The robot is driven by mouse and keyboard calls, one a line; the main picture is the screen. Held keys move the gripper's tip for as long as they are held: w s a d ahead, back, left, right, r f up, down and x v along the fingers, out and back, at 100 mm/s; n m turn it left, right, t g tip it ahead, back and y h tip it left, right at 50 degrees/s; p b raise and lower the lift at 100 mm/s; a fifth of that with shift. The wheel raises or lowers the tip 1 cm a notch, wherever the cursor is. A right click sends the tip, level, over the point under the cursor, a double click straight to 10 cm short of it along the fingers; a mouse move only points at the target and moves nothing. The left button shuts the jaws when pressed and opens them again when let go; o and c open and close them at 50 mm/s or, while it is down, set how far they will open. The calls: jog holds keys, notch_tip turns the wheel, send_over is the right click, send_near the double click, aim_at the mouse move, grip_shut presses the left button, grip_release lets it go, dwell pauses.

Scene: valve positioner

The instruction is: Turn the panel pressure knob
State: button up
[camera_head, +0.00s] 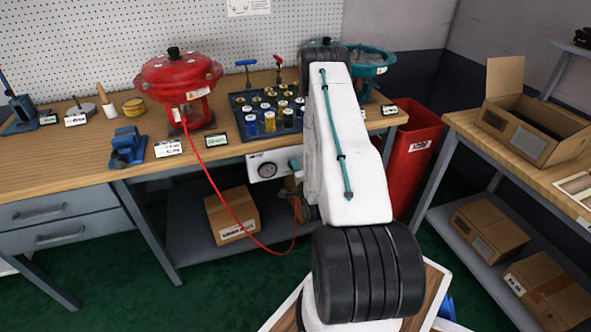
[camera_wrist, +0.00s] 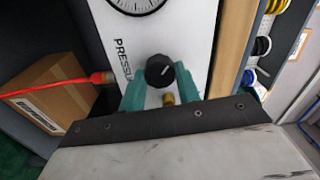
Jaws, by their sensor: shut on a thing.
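The black pressure knob (camera_wrist: 160,70) with a white pointer line sits on the white panel (camera_wrist: 190,35), beside the printed word starting "PRESSU". The pointer aims to the upper right in the wrist view. My gripper (camera_wrist: 160,78) has its teal fingers on either side of the knob and is shut on it. In the head view the panel (camera_head: 258,160) hangs under the bench's front edge. There the knob is hidden by my arm, and only a bit of teal finger shows.
A round gauge (camera_wrist: 136,3) is on the panel. A second brass fitting (camera_wrist: 168,99) lies between the fingers. A cardboard box (camera_head: 231,213) stands below.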

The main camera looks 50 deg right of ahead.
jog(key=shift+s+f+m, duration=0.1)
jog(key=shift+m, duration=2.2)
jog(key=o, duration=1)
jog(key=shift+c, duration=0.2)
jog(key=v, duration=0.8)
